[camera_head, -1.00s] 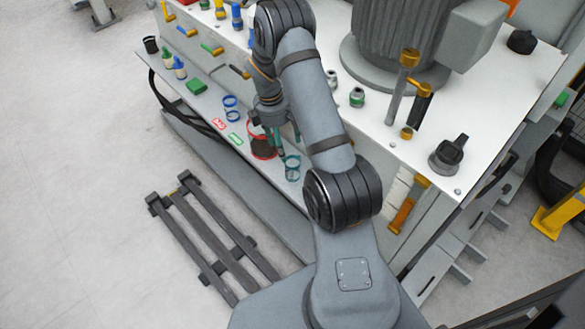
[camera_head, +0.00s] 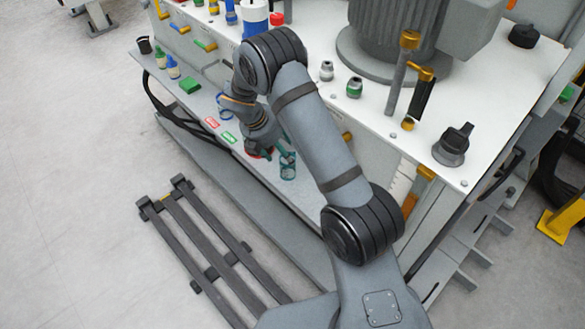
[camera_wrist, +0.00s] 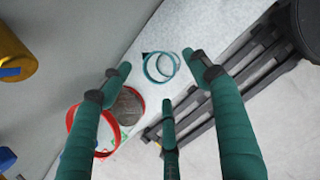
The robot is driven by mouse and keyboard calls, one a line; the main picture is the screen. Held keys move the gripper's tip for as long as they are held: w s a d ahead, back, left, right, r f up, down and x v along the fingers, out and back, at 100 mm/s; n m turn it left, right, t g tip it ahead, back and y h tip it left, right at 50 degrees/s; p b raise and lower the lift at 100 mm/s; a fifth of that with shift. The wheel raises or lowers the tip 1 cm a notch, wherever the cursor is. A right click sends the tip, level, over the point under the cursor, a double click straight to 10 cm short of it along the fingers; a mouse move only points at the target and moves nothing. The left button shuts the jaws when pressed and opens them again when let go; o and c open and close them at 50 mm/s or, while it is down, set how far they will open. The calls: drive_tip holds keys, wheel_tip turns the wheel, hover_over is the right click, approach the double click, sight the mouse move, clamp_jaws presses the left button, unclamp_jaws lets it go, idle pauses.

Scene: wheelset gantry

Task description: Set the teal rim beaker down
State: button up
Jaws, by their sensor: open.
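The teal rim beaker (camera_head: 288,168) is a clear vessel with teal rings and stands on the narrow grey ledge along the bench side. In the wrist view the teal rim beaker (camera_wrist: 161,68) shows beyond the fingertips, with a gap to each finger. My gripper (camera_head: 281,150) has teal fingers and is open and empty, close beside the beaker; its spread fingers also show in the wrist view (camera_wrist: 157,73). A red-rimmed vessel (camera_wrist: 82,124) with dark contents beside it stands on the same ledge, partly hidden behind a finger.
Red (camera_head: 212,122) and green (camera_head: 229,137) labels mark the ledge. A green block (camera_head: 190,86), small bottles (camera_head: 173,67) and a dark cup (camera_head: 145,45) stand farther along. A dark slatted pallet (camera_head: 208,248) lies on the floor below. The bench top (camera_head: 390,120) rises beside the ledge.

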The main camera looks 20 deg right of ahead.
sight(288, 167)
drive_tip(key=b+x, duration=0.1)
drive_tip(key=x, duration=0.5)
drive_tip(key=shift+a+f, duration=0.1)
drive_tip(key=shift+f, duration=0.2)
drive_tip(key=shift+c, duration=0.7)
drive_tip(key=c, duration=0.7)
drive_tip(key=shift+c, duration=0.6)
